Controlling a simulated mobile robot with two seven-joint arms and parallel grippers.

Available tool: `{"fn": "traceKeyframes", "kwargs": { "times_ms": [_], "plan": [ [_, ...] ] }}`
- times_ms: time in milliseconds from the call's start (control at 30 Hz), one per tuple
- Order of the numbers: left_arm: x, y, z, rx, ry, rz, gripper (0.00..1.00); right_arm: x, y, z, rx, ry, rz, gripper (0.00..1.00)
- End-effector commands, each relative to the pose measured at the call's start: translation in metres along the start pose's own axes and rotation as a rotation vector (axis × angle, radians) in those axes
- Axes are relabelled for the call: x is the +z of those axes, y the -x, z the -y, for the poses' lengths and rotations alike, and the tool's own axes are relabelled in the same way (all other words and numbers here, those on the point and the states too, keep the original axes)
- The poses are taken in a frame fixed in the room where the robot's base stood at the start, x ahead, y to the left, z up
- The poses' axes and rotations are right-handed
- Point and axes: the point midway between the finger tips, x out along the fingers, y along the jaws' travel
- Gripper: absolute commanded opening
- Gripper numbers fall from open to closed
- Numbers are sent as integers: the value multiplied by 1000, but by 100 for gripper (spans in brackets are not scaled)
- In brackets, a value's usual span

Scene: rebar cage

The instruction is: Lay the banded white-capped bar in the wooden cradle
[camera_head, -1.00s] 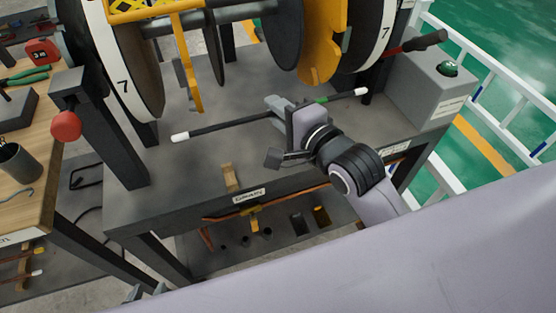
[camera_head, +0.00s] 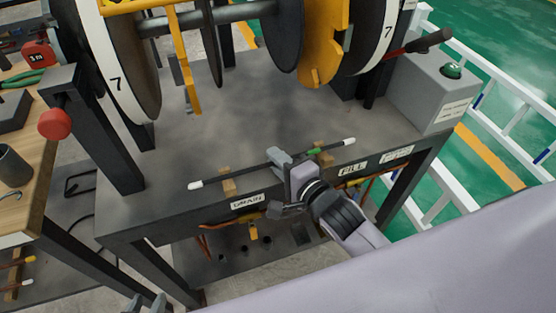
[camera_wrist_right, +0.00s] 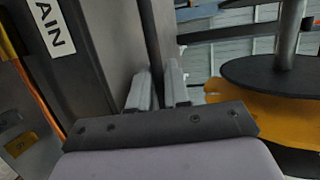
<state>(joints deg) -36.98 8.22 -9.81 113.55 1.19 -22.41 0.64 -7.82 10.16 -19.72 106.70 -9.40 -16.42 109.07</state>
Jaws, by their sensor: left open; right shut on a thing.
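The dark bar with white caps and a green band (camera_head: 250,170) lies lengthwise near the front edge of the bench in the head view. My right gripper (camera_head: 284,163) is shut on it between its middle and the green band. In the right wrist view the fingers (camera_wrist_right: 158,88) close around the dark bar (camera_wrist_right: 152,40). My left gripper (camera_head: 146,303) shows only its tips at the bottom edge, open and apart from the bar.
The grey bench (camera_head: 240,120) is clear behind the bar. Large numbered discs (camera_head: 130,65) and yellow brackets (camera_head: 320,50) stand at the back. A grey box with a green button (camera_head: 435,90) is at the right. A wooden table (camera_head: 45,190) is at the left.

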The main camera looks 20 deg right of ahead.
Motion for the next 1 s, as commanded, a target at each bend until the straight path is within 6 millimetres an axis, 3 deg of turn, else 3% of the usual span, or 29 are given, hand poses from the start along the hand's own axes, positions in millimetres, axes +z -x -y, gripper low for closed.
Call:
{"fn": "traceKeyframes", "kwargs": {
  "times_ms": [600,633,667,1000],
  "plan": [
    [2,-2,1,-1,1,2,42,-1,-2,-10,-2,-1,0,0],
    [2,-2,1,-1,1,2,42,-1,-2,-12,3,-1,-1,23],
    [2,-2,1,-1,1,2,42,-1,-2,-12,3,-1,-1,28],
    [1,-2,2,-2,0,0,42,-1,-2,-15,12,-2,-2,28]
  ]
}}
